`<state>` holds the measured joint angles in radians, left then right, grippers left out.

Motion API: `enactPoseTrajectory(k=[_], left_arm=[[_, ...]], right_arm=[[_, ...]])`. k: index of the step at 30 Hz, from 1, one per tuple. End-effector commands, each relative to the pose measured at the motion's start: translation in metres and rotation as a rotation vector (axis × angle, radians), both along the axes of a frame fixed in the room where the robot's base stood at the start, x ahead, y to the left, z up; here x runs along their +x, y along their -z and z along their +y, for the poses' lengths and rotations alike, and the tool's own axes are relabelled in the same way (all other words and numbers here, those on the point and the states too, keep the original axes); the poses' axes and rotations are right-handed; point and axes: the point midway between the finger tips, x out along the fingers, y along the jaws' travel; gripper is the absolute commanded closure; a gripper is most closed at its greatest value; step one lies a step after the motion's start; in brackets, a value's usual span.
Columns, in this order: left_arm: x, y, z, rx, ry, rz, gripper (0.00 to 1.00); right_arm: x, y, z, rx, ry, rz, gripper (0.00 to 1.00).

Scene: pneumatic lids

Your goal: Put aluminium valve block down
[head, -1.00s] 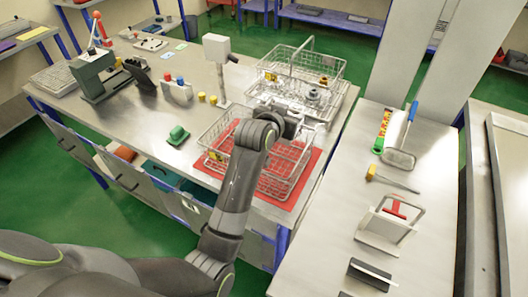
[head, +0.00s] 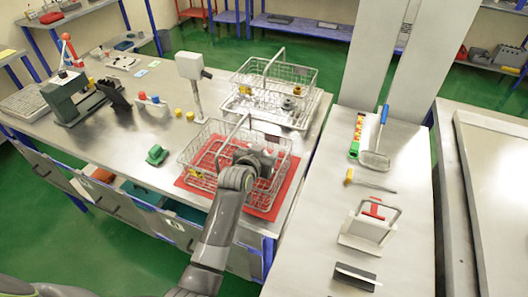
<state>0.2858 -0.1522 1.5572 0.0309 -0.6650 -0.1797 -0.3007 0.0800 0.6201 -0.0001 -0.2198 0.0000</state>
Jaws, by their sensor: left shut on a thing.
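My left gripper (head: 262,160) is over the right part of the front wire basket (head: 203,152), pointing away from me. The basket stands on a red mat (head: 262,208) on the steel bench and has a raised handle. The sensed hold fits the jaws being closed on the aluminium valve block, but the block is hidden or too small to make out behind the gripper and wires. I cannot tell whether it touches the basket floor. A small yellow part (head: 196,174) shows at the basket's left end. My right gripper is not in view.
A second wire basket (head: 300,75) with several small parts stands behind. A green part (head: 156,155) lies left of the mat, and a grey post-mounted box (head: 189,65) rises behind it. A separate steel counter (head: 400,210) with tools is on the right.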

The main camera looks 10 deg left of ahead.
Motion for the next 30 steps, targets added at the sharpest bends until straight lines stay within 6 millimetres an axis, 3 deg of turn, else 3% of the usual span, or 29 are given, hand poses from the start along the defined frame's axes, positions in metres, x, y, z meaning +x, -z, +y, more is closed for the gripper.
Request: enactPoseTrajectory(k=[14,15,19,30], left_arm=[[0.001,0.010,0.000,-0.001,0.000,-0.004,0.90],[0.000,0.011,0.000,0.000,0.000,0.000,0.51],[0.000,0.011,0.000,0.000,0.000,0.000,0.34],[0.000,0.006,0.000,0.000,0.000,-0.001,0.31]], right_arm=[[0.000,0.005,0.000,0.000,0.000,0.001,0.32],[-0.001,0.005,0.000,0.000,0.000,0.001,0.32],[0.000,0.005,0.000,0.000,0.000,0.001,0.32],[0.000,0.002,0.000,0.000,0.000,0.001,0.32]])
